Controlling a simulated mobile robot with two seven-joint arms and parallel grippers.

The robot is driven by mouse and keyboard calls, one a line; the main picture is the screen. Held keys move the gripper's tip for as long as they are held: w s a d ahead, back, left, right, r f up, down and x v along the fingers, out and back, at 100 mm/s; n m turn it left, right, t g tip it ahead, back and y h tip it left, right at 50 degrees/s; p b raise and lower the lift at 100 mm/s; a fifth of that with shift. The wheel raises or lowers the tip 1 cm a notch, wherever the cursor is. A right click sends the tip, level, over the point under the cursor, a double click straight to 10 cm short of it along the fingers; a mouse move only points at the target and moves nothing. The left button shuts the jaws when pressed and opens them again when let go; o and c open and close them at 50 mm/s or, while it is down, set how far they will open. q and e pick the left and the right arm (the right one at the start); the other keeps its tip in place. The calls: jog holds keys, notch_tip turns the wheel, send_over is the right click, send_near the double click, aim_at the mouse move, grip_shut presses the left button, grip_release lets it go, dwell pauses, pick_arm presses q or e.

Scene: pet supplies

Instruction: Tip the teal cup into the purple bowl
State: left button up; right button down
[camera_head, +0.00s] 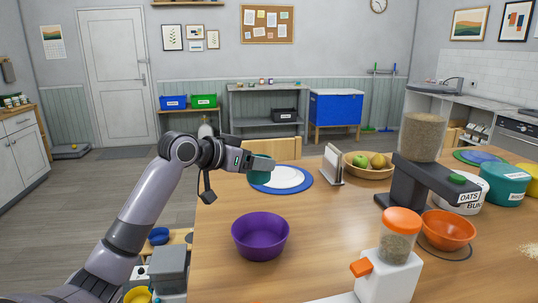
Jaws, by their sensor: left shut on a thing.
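The purple bowl (260,238) stands upright on the wooden table near its left edge. My left gripper (260,165) reaches in from the left, above and behind the bowl. It is shut on the teal cup (258,178), which shows only in part beneath and beside the fingers. The cup is apart from the bowl and in front of the white plate in the picture. Its contents and exact tilt cannot be told. My right gripper is not in view.
A white plate on a blue mat (301,186), a napkin holder (332,165) and a fruit bowl (359,173) are farther back. A dispenser with an orange lid (402,220), an orange bowl (448,235) and a large grain dispenser (420,138) stand right. The table around the purple bowl is clear.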

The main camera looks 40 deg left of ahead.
aim_at(248, 178)
pick_arm(q)
jog(key=shift+w, duration=0.2)
jog(key=shift+s+f, duration=0.15)
jog(key=shift+f, duration=0.8)
notch_tip(248, 178, down, 3)
jog(key=b, duration=0.3)
jog(key=w+a+f+m+g+h+p, duration=0.3)
jog(key=a+m+g+h, duration=0.1)
jog(key=m, duration=0.9)
jog(key=shift+a+g+h, duration=0.4)
jog(key=shift+a+h, duration=0.3)
jog(key=shift+a, duration=0.45)
jog(key=shift+f, duration=0.15)
